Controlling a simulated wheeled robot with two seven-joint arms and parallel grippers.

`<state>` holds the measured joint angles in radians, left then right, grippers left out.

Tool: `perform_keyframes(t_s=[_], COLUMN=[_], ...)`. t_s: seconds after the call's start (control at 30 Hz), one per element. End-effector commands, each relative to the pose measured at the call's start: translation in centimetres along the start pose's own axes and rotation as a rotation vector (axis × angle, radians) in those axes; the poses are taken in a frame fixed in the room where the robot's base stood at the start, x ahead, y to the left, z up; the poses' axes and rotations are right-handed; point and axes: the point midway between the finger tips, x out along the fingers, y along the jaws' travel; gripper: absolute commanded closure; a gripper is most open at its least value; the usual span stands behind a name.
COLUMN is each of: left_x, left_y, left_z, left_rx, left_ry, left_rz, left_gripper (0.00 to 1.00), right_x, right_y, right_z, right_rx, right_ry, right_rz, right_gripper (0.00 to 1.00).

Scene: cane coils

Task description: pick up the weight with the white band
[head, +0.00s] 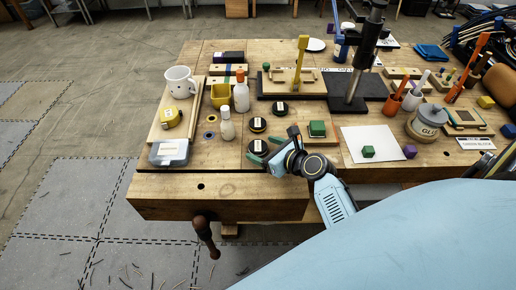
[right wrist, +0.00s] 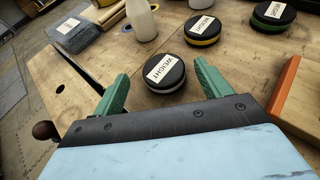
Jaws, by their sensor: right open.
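The weight with the white band (right wrist: 166,76) is a black disc with a "WEIGHT" label on top, lying flat on the bench. It also shows in the head view (head: 258,146), partly beside my right gripper. My right gripper (right wrist: 160,71) is open, its green fingers spread on either side of the weight's near edge. In the head view the right gripper (head: 265,150) is low at the bench's front. A weight with a yellow band (right wrist: 203,31) and one with a green band (right wrist: 273,16) lie beyond. My left gripper is not in view.
A white bottle (right wrist: 141,20) stands beyond the weight. A clear lidded box (head: 169,152) is at the bench's front left. An orange-edged block (right wrist: 287,84) lies right of the gripper. A green block (head: 317,128) and white sheet (head: 385,137) are further right.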

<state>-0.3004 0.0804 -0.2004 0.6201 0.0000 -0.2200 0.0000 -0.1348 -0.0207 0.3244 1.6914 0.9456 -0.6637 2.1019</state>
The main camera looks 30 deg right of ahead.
Motion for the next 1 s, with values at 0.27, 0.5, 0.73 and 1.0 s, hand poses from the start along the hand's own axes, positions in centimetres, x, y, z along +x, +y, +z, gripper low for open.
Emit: perform_keyframes(t_s=[0.27, 0.5, 0.73, 1.0], left_x=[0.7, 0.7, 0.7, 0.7], left_y=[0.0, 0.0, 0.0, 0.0], left_z=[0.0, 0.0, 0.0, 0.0], left_rx=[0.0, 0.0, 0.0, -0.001], left_ry=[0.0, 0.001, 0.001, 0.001], left_rz=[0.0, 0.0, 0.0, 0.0], left_gripper=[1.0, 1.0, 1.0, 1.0], right_x=[3.4, 3.5, 3.5, 3.5], right_y=[-0.3, -0.3, -0.3, -0.4], right_z=[-0.1, -0.1, -0.1, 0.1], right_rx=[-0.001, -0.001, -0.001, -0.001], right_ry=[0.0, 0.0, 0.0, -0.003], right_rz=[0.0, -0.001, -0.001, -0.002], right_gripper=[0.24, 0.24, 0.54, 0.87])
